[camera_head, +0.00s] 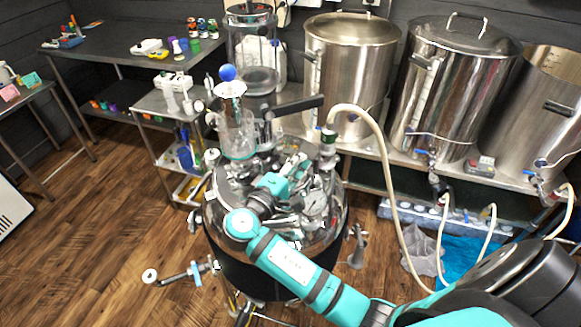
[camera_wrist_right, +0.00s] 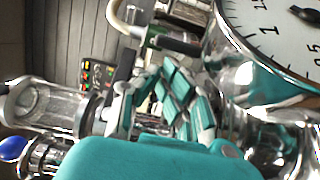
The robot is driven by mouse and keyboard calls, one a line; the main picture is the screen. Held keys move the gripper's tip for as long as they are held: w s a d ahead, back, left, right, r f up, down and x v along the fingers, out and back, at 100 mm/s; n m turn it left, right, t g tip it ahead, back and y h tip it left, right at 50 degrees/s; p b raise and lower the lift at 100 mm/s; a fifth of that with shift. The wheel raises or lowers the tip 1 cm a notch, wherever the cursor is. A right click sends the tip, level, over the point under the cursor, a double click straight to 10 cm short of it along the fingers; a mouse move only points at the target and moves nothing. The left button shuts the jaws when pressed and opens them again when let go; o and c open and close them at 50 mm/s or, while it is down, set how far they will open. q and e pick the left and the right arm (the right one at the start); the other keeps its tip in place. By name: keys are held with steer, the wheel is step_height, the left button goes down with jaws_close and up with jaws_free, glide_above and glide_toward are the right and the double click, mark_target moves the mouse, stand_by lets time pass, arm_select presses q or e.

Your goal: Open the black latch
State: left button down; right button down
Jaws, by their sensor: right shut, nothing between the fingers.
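A steel vessel (camera_head: 325,232) with a dark lower body stands in the middle of the head view, its lid crowded with fittings. A black bar-like handle (camera_head: 296,106) sticks out above the lid; it looks like the black latch, but I cannot be sure. My right gripper (camera_head: 297,162) is over the lid, below this handle in the picture. Its teal and grey fingers (camera_wrist_right: 165,88) are shut and empty in the wrist view. The gripper and fittings overlap, so I cannot tell whether they touch. My left gripper is not in view.
A dial gauge (camera_wrist_right: 285,30) is close beside my right gripper. A glass cylinder (camera_wrist_right: 48,103) and a blue ball (camera_head: 228,72) are near it. A pale hose (camera_head: 384,165) runs from the lid. Steel kettles (camera_head: 350,70) stand behind. The wooden floor (camera_head: 95,225) at left is mostly clear.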

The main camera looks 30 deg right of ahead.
steer(key=shift+d, duration=0.1)
stand_by(0.3)
steer(key=shift+s+d+m+y+b, duration=0.3)
steer(key=shift+s+d+m+b, duration=0.15)
steer(key=shift+m+b, duration=0.55)
steer(key=shift+s+r+m, duration=0.15)
steer(key=shift+s+m, duration=0.05)
steer(key=shift+m, duration=0.5)
steer(key=shift+s+d+r+m+y+b, duration=0.2)
steer(key=shift+r+m+y+b, duration=0.05)
steer(key=shift+m+y+b, duration=0.15)
